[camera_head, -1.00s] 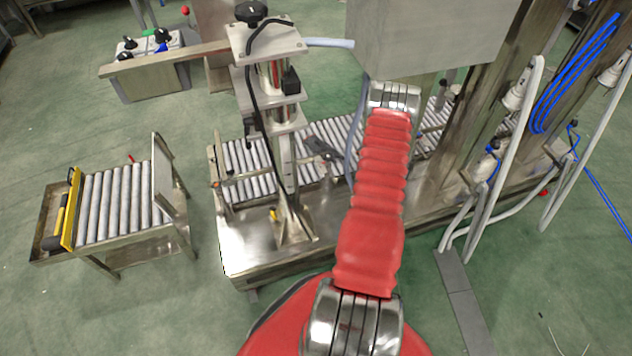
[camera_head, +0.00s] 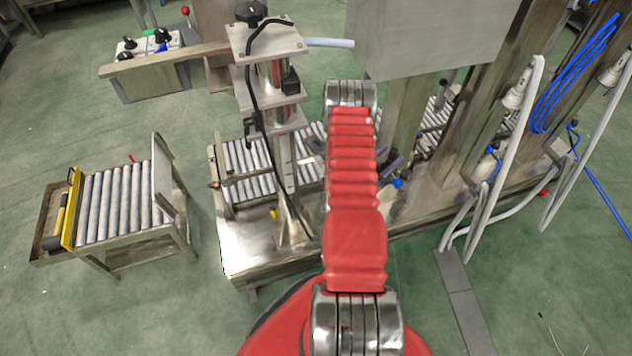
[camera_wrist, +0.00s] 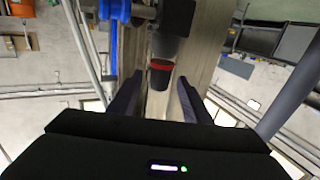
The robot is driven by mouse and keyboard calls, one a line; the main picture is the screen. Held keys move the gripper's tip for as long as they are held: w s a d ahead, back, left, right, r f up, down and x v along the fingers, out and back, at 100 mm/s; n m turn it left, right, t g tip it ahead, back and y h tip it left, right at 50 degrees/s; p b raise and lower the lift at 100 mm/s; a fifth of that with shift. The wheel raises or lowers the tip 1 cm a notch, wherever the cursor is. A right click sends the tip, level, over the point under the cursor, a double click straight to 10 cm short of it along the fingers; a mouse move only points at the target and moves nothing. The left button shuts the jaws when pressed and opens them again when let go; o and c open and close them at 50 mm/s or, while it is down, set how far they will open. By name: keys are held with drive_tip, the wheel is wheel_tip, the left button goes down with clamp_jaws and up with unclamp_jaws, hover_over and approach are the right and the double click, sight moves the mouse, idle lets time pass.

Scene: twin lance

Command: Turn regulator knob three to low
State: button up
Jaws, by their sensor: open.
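In the wrist view, a dark cylindrical knob with a red ring (camera_wrist: 161,66) is ahead of my gripper (camera_wrist: 156,84), between the lines of its two fingers. My gripper is open, with a finger on each side and nothing held. I cannot tell whether this is regulator knob three, and no low mark is readable. In the head view, my gripper is mostly hidden behind my red arm; dark parts of it (camera_head: 390,164) show to the right. A small blue fitting (camera_head: 398,183) is just below them.
A steel post (camera_wrist: 205,40) stands behind the knob, and a blue part (camera_wrist: 111,40) is at left. In the head view, a roller conveyor (camera_head: 245,165), a large steel box (camera_head: 430,35) and hanging hoses (camera_head: 500,150) surround the arm. A control box (camera_head: 150,70) is far left.

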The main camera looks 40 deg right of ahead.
drive_tip(key=shift+w+m+g, duration=0.15)
drive_tip(key=shift+m+g, duration=0.25)
drive_tip(key=shift+g, duration=0.2)
